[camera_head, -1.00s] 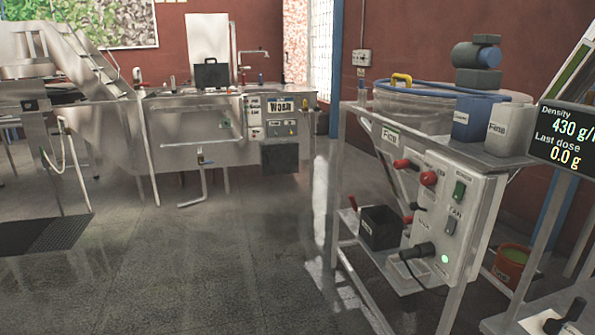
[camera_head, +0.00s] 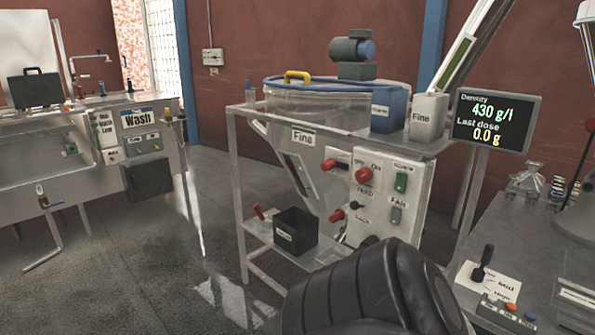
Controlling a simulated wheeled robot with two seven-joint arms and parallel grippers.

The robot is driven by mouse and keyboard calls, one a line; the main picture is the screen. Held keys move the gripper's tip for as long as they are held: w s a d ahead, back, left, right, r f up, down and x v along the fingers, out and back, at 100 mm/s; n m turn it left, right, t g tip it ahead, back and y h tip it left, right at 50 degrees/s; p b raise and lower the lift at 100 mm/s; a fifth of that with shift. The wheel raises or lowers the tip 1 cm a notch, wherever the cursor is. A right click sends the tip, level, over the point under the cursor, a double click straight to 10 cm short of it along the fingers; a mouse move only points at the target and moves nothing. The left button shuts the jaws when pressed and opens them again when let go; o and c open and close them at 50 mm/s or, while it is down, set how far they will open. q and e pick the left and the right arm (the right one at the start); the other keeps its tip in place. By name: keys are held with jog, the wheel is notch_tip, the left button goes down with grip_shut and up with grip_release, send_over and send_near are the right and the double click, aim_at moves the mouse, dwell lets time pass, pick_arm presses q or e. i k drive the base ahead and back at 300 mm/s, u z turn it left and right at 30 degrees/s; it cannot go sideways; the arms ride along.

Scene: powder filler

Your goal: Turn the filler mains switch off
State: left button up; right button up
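The filler's pale control panel (camera_head: 378,214) faces me below the clear hopper (camera_head: 310,93) labelled Fine. On it are a red knob (camera_head: 363,175), a green rocker switch (camera_head: 401,182) and a grey rocker switch (camera_head: 396,214) marked Fan. Red-tipped levers (camera_head: 337,215) stick out at its left. The panel's lower part, with the green lamp and black knob or plug seen earlier, is mostly hidden behind a dark ribbed part of my own arm. I cannot tell which control is the mains switch. Neither gripper is in view.
A black bin (camera_head: 295,232) stands on the filler's lower shelf. A display (camera_head: 494,120) reads 430 g/l and 0.0 g. At right is a bench (camera_head: 540,245) with a lever and buttons. The wash station (camera_head: 100,195) is at left, with open floor between.

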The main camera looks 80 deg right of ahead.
aim_at(363, 176)
jog(key=i, duration=0.7)
jog(key=z, duration=0.95)
